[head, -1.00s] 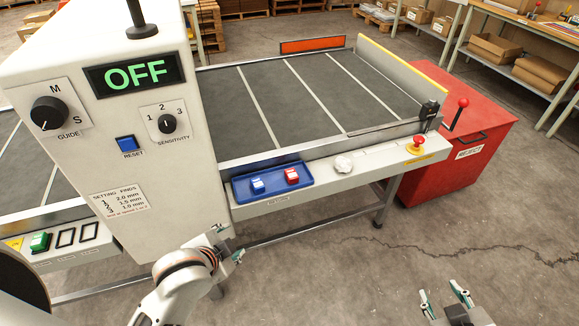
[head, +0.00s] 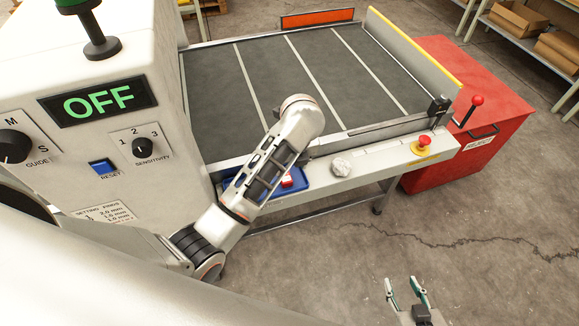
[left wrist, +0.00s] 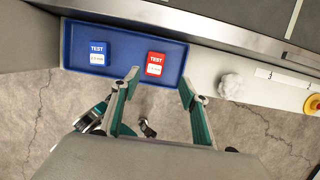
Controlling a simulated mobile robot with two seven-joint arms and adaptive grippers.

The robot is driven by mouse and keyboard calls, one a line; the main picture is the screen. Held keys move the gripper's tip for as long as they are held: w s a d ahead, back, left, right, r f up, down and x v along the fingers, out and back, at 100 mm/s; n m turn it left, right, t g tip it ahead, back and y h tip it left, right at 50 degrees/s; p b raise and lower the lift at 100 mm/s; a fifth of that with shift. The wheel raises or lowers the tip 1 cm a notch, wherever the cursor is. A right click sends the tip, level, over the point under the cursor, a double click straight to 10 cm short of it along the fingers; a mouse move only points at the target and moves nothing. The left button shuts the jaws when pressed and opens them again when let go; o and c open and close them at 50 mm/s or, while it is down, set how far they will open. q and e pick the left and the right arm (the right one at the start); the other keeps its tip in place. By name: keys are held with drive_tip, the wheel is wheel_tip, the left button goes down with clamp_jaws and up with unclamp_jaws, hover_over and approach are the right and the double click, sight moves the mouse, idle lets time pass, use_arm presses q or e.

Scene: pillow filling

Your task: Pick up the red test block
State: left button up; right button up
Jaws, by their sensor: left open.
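The red test block (head: 287,181) lies in the blue tray (head: 296,196), partly covered by my left arm in the head view. In the left wrist view the red block (left wrist: 155,63), with a white label, sits on the right side of the tray (left wrist: 122,64). My left gripper (left wrist: 159,82) is open and empty, with its fingertips at the tray's near edge and the red block just beyond the gap between them. The left fingers are hidden behind my arm in the head view. My right gripper (head: 402,283) is open and empty over the floor.
A blue test block (left wrist: 97,53) lies left of the red one. A crumpled white lump (left wrist: 231,86) and red emergency button (head: 424,141) are to the right. The control housing (head: 125,130), reading OFF, stands left; a red reject bin (head: 460,150) is right.

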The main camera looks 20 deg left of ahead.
sight(286, 176)
use_arm(q)
drive_tip(key=shift+x, duration=1)
drive_tip(key=shift+s+a+f, duration=0.1)
drive_tip(key=shift+a+f, duration=0.2)
drive_tip(key=shift+f, duration=0.25)
drive_tip(key=x, duration=0.4)
drive_tip(key=shift+a+f, duration=0.15)
drive_tip(key=shift+a, duration=0.1)
drive_tip(key=c, duration=1.2)
